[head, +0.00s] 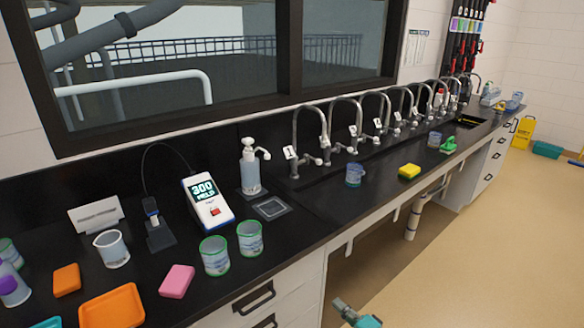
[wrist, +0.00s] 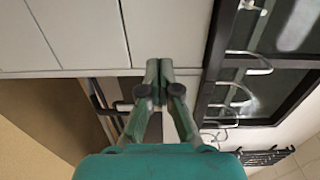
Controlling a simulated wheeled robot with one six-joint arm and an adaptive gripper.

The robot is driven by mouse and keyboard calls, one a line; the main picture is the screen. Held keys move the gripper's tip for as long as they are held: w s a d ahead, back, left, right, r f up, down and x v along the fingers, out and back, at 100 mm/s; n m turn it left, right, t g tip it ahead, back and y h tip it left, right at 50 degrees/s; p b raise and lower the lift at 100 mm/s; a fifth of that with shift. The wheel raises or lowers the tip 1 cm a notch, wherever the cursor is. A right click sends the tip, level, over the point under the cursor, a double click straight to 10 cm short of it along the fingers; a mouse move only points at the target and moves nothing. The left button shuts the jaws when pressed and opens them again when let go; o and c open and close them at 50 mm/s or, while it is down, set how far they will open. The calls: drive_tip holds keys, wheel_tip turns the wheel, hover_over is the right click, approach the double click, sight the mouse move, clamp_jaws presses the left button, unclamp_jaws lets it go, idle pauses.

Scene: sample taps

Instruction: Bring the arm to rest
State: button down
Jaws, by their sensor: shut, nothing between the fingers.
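My gripper (wrist: 160,68) shows in the middle of the wrist view, with its two grey-green fingers together and nothing between them. Its teal body fills the bottom of that view. The fingers stand out in front of white panels and look apart from everything around them. In the head view only a small grey and teal part of my arm shows at the bottom edge, low in front of the counter; the rest of the arm is out of view.
The black counter (head: 300,225) carries several beakers, a row of curved taps (head: 323,125), a soap dispenser (head: 249,165), a meter reading 300 (head: 207,202), an orange tray (head: 112,306) and sponges. White drawers (head: 270,298) are below. Open floor (head: 450,262) lies to the right.

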drive_tip(key=s+a+f+g+h, duration=0.1)
drive_tip(key=s+f+h, duration=0.3)
drive_tip(key=s+f, duration=0.8)
drive_tip(key=s+d+r+n+h, duration=0.1)
drive_tip(key=s+n+h, duration=0.15)
drive_tip(key=s, duration=0.95)
drive_tip(key=s+d+r+n+h, duration=0.1)
drive_tip(key=s+h, duration=0.2)
drive_tip(key=s, duration=0.9)
drive_tip(key=s+r+n, duration=0.3)
drive_tip(key=s+r, duration=0.5)
drive_tip(key=r, duration=0.2)
drive_tip(key=s+d+r+n+t, duration=0.1)
drive_tip(key=s+r+n, duration=0.3)
drive_tip(key=s+r, duration=0.4)
wheel_tip(320, 180, up, 3)
drive_tip(key=shift+s+r+h, duration=0.1)
drive_tip(key=shift+s+h, duration=0.2)
drive_tip(key=shift+h, duration=0.05)
